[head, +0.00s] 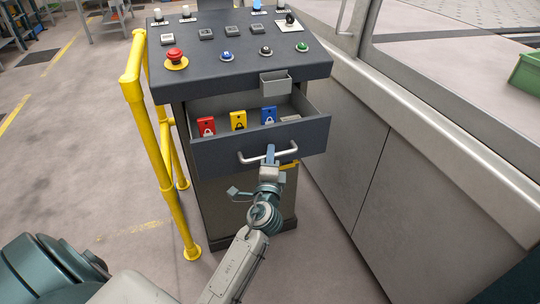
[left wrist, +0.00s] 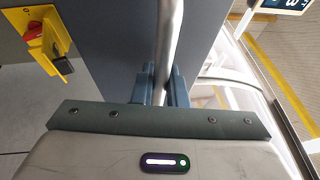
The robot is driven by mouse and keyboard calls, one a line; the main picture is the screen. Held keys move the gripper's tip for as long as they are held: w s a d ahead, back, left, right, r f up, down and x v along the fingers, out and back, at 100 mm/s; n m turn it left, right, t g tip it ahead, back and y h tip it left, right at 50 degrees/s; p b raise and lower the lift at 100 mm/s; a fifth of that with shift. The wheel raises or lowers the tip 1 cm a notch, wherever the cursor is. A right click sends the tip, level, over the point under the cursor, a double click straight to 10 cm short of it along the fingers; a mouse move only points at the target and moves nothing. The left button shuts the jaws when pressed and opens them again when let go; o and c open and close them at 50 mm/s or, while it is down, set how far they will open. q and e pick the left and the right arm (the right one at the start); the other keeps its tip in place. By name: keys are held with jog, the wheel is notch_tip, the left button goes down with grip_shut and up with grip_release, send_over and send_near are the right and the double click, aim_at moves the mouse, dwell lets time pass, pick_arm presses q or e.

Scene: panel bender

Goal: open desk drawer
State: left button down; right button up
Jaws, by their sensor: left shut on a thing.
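The desk drawer (head: 225,155) is part of the dark control desk (head: 235,62) and stands partly pulled out, so its inside shows in the head view. Its front carries a silver bar handle (head: 252,158). My left gripper (head: 270,155) is shut on this handle, near the handle's middle. In the left wrist view the handle (left wrist: 170,40) runs between the two fingers (left wrist: 161,88). The drawer holds a red (head: 206,126), a yellow (head: 238,120) and a blue (head: 268,116) padlock tag, and a pale item (head: 290,118) at the right. My right gripper is not in view.
A yellow guard rail (head: 160,150) stands just left of the desk. A grey machine cabinet (head: 350,150) runs close along the right. The desk top carries several buttons and a red emergency stop (head: 175,57). A small grey holder (head: 275,83) hangs at the desk's front edge.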

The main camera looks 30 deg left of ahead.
pick_arm(q)
jog(key=c, duration=1.5)
grip_release()
jog(key=shift+o, duration=0.2)
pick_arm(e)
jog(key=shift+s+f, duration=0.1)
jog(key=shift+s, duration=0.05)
